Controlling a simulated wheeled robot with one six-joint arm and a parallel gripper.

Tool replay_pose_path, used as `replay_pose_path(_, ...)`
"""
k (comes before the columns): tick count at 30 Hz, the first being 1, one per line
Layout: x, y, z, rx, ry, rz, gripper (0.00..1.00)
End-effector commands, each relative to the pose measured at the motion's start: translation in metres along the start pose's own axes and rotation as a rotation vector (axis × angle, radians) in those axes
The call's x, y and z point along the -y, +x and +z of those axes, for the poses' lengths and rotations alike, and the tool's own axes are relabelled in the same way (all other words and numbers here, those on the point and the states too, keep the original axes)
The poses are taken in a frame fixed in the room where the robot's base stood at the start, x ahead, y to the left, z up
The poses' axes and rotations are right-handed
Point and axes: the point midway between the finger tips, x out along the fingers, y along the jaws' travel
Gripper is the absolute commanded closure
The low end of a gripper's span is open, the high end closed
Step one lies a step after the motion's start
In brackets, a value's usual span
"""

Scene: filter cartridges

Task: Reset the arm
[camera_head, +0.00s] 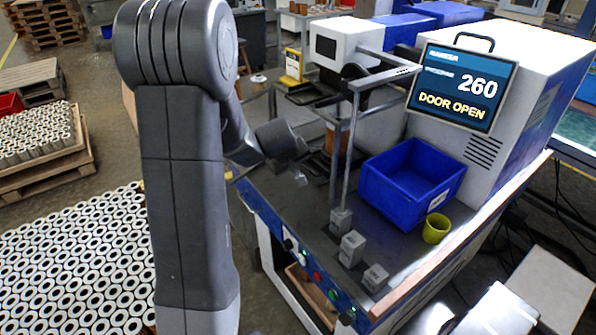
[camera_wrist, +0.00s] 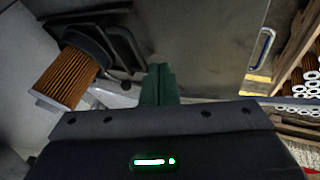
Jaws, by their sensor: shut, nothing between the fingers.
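My arm stands at the left of the head view, its wrist reaching toward the machine table. My gripper shows in the wrist view (camera_wrist: 159,84) with its dark green fingers together and nothing between them. An orange-brown pleated filter cartridge (camera_wrist: 66,78) sits at a dark holder in the upper left of the wrist view, apart from my fingers. A machine screen (camera_head: 463,88) reads 260 and DOOR OPEN.
A blue bin (camera_head: 410,183), a yellow cup (camera_head: 436,228) and small grey blocks (camera_head: 352,247) stand on the table. A thin post (camera_head: 346,150) rises beside the bin. Pallets of white-ended cartridges (camera_head: 75,265) fill the floor at left.

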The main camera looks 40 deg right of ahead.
Motion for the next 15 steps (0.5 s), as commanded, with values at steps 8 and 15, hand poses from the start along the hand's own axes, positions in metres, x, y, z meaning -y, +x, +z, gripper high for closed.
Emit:
replay_pose_path(8, 0.0, -0.041, -0.001, -0.001, 0.0, 0.001, 1.0)
replay_pose_path(15, 0.001, -0.05, 0.0, 0.0, -0.001, -0.001, 1.0)
